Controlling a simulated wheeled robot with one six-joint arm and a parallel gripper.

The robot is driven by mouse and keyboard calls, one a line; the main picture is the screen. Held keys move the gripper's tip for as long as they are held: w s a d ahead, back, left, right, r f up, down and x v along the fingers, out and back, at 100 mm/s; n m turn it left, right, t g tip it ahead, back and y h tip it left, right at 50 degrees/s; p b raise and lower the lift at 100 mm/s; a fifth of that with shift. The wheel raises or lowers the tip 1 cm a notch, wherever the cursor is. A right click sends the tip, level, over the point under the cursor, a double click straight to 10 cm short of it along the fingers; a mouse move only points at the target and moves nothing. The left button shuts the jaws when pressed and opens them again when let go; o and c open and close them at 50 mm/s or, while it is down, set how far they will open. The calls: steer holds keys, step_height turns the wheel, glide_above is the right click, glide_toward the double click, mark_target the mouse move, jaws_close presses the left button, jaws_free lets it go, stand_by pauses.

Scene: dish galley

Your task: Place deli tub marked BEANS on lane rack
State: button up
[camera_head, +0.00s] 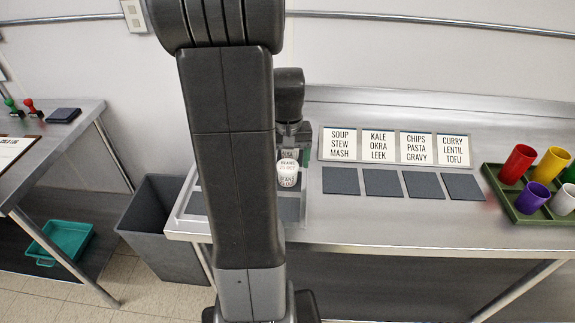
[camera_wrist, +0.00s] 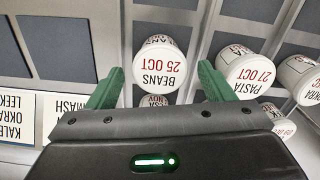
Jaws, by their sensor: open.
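The white deli tub marked BEANS 25 OCT (camera_wrist: 160,68) stands upright in the wrist view, its lid lying between my gripper's two green fingers. In the head view the tub (camera_head: 288,174) stands just right of my arm. My gripper (camera_wrist: 158,78) is open, with a finger on each side of the tub; contact cannot be told. In the head view my gripper (camera_head: 291,137) is partly hidden by my arm. A low metal rack (camera_head: 178,220) with dark lane pads lies at the counter's left end, mostly hidden behind my arm; which part is the lane rack cannot be told.
A PASTA 27 OCT tub (camera_wrist: 243,68) stands close beside one finger, with other tubs (camera_wrist: 301,78) farther right. Another tub (camera_wrist: 154,100) shows just behind the BEANS tub. Label cards (camera_head: 343,144) stand behind dark pads (camera_head: 382,183). A green cup tray (camera_head: 497,190) is at right.

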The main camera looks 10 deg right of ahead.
mark_target(288, 166)
step_height(288, 166, up, 10)
stand_by(0.3)
